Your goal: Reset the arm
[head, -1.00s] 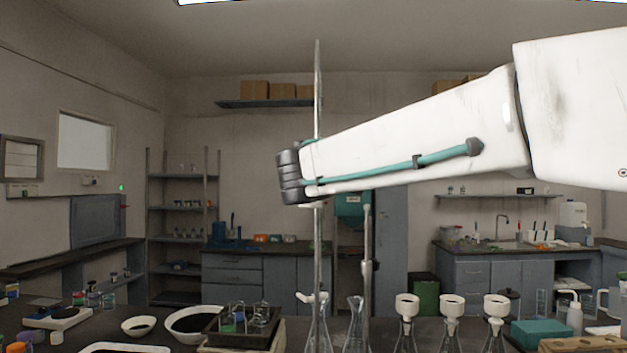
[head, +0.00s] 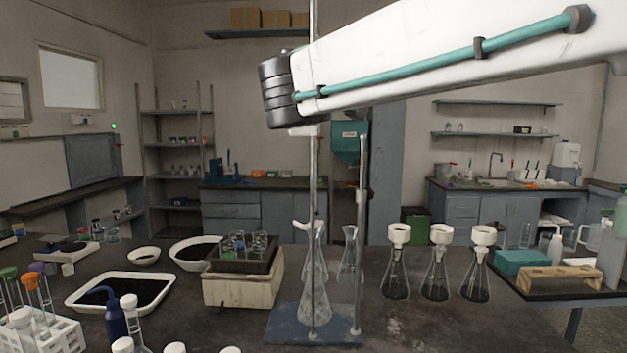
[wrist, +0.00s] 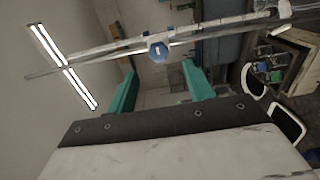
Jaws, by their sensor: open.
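My gripper (wrist: 159,66) shows in the wrist view as two teal fingers set wide apart, with nothing between them. My white arm crosses the upper right of the head view and ends in a black ribbed joint; the gripper itself does not show there. A tall metal rod (head: 314,180) rises from a blue-grey stand base (head: 285,328) close by the arm's end. In the wrist view a metal rod (wrist: 100,58) with a blue knob (wrist: 158,50) crosses beyond the fingertips. I cannot tell whether anything touches it.
The dark bench holds a white tray of dark grains (head: 120,292), bowls (head: 195,254), a box (head: 243,287) under a rack of glassware, and a tube rack (head: 40,335). Flasks with white funnels (head: 435,275) stand right of the stand. Bare bench lies at the front right.

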